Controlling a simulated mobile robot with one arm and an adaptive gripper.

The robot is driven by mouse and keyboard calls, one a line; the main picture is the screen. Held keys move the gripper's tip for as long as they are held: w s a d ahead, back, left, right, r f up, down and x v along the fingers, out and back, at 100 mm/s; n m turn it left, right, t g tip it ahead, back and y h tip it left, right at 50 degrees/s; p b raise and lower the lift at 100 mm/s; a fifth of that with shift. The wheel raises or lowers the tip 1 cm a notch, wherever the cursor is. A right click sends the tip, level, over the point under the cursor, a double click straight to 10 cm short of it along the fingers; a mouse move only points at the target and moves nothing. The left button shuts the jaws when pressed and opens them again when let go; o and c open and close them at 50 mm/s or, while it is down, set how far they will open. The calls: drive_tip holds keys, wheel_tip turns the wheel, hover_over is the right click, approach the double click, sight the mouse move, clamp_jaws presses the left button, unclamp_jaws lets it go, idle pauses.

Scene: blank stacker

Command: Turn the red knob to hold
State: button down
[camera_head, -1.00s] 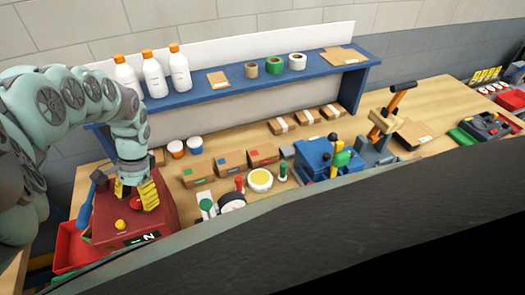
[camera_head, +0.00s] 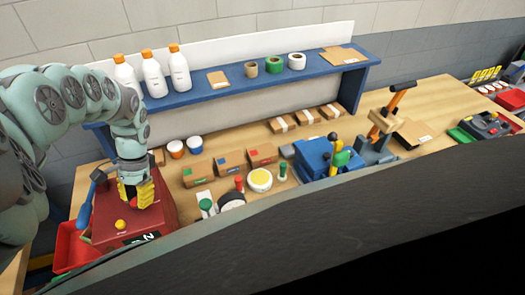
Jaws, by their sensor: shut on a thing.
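A red machine (camera_head: 103,218) with a sloping top stands at the left end of the bench. A blue lever (camera_head: 88,194) is on its left side, a yellow button (camera_head: 120,224) on its top, and a dark label with white marks (camera_head: 143,239) on its front. My gripper (camera_head: 140,199) reaches down onto the top of this machine, its yellow fingers close together. It is shut on the red knob, which the fingers hide. I cannot read which way the knob points.
A red bin (camera_head: 70,247) is left of the machine. To the right are a green-knobbed lever (camera_head: 206,205), a yellow round button (camera_head: 260,179), small boxes (camera_head: 197,173) and a blue machine (camera_head: 313,158). A blue shelf (camera_head: 215,90) with bottles runs behind. A dark surface covers the lower front.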

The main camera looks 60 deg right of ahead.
drive_tip(key=shift+a+f+n, duration=0.1)
drive_tip(key=shift+f+n, duration=0.05)
drive_tip(key=shift+n, duration=0.15)
drive_tip(key=n+g+b, duration=0.1)
drive_tip(key=n+b, duration=0.1)
drive_tip(key=shift+w+n, duration=0.15)
drive_tip(key=shift+n, duration=0.25)
drive_tip(key=n+g+h+b, duration=0.1)
drive_tip(key=n, duration=0.1)
drive_tip(key=n+b, duration=0.1)
drive_tip(key=n, duration=0.2)
drive_tip(key=shift+a+g+h, duration=0.15)
drive_tip(key=shift+g+h, duration=0.25)
drive_tip(key=n, duration=0.2)
drive_tip(key=n+h, duration=0.1)
drive_tip(key=n, duration=0.2)
drive_tip(key=shift+w+g+h, duration=0.1)
drive_tip(key=shift+g+h, duration=0.2)
drive_tip(key=shift+a+n+h+b, duration=0.1)
drive_tip(key=shift+n+h+b, duration=0.65)
drive_tip(key=shift+n, duration=1.45)
drive_tip(key=shift+h, duration=0.25)
drive_tip(key=c, duration=0.6)
unclamp_jaws()
